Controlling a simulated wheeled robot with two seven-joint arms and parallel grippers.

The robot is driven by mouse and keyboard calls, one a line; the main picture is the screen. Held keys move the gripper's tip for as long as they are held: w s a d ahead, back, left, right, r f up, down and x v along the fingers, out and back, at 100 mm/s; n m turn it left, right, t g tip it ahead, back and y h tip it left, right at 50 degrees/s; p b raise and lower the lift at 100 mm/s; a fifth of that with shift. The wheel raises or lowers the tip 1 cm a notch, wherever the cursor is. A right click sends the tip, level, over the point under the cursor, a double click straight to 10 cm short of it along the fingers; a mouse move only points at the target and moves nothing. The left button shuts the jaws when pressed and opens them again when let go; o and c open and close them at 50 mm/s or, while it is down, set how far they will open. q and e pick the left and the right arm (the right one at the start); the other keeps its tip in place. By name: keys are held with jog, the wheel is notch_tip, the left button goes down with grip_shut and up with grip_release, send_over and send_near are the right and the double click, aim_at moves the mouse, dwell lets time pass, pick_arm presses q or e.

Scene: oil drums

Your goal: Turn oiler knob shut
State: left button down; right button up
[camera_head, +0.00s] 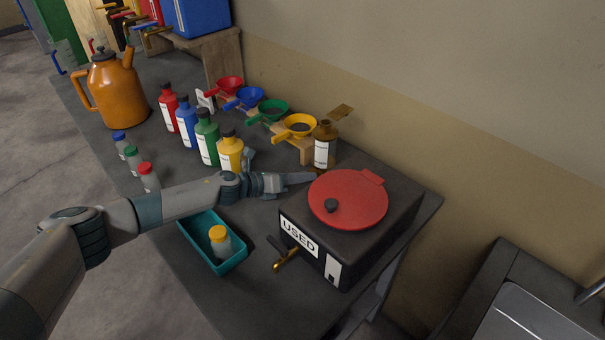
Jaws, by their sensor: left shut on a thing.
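My left gripper (300,180) reaches in from the left, between the brown bottle and the black box. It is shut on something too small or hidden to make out. The brown bottle (325,150) has a white label and a tilted brown piece at its top. It stands just behind the fingertips; I cannot tell whether they touch it. No oiler knob can be clearly told apart. My right gripper is not in view.
A teal tray (236,263) holding a yellow-capped bottle (219,240) lies below my left forearm. Several coloured bottles (207,140) and funnels (294,127) stand behind it. An orange oil can (114,90) is at the far left. A wall borders the bench at right.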

pick_arm(q)
jog(key=m+y+p, duration=0.1)
jog(key=p, duration=0.1)
jog(key=m+t+p, duration=0.1)
jog(key=m+p, duration=0.1)
jog(key=p, duration=0.1)
jog(key=shift+s+r+y, duration=0.1)
jog(key=shift+r+y, duration=0.25)
jog(key=shift+y, duration=0.05)
jog(key=shift+f+m+t+y+p, duration=0.25)
jog(key=shift+m+t+y+p, duration=0.25)
jog(key=shift+p, duration=0.55)
jog(key=c, duration=1.8)
grip_release()
jog(key=shift+f, duration=0.1)
jog(key=shift+o, duration=0.8)
jog(key=shift+a, duration=0.1)
jog(key=shift+s, duration=0.1)
